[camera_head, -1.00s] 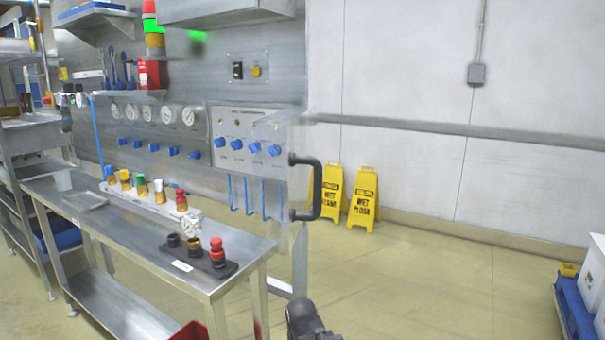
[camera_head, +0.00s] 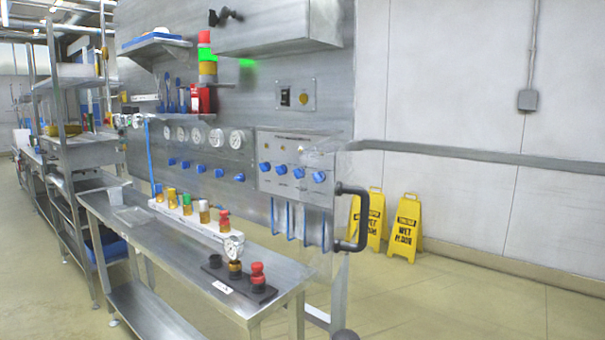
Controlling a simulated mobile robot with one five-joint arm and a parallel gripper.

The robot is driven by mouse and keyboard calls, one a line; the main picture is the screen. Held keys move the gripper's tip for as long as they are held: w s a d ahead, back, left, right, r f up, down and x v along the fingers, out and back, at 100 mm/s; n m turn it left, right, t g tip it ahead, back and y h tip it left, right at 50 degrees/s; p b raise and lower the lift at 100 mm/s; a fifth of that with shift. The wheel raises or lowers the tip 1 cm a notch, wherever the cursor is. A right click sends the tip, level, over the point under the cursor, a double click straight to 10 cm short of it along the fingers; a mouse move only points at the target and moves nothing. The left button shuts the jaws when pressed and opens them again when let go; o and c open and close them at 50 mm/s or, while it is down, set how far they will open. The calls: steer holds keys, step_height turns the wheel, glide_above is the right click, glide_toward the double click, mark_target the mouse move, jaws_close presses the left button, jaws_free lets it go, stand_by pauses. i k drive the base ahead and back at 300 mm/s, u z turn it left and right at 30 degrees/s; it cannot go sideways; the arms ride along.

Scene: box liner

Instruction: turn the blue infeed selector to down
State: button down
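Several blue selector knobs sit on a light panel (camera_head: 290,148) fixed to the steel wall, right of the gauges. They include a left knob (camera_head: 265,167), a middle knob (camera_head: 281,169) and a right knob (camera_head: 319,177). Their labels are too small to read, so I cannot tell which is the infeed selector or which way it points. More blue knobs (camera_head: 201,168) sit in a row below the gauges. Only a dark rounded tip, apparently part of my arm, shows at the bottom edge. My gripper's fingers do not show, and nothing is seen touching the knobs.
A steel bench (camera_head: 180,240) stands before the wall, with a row of coloured-top fittings and a black base (camera_head: 238,278) with a red button. A black handle (camera_head: 356,225) sticks out right of the panel. Yellow wet-floor signs (camera_head: 405,228) stand behind it. Floor at right is clear.

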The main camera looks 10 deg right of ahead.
mark_target(281, 170)
steer(key=z, duration=1.15)
steer(key=k, duration=0.7)
steer(key=u, duration=3.95)
steer(key=i, duration=0.1)
steer(key=z, duration=1.85)
steer(key=i, duration=0.95)
steer(key=u, duration=0.05)
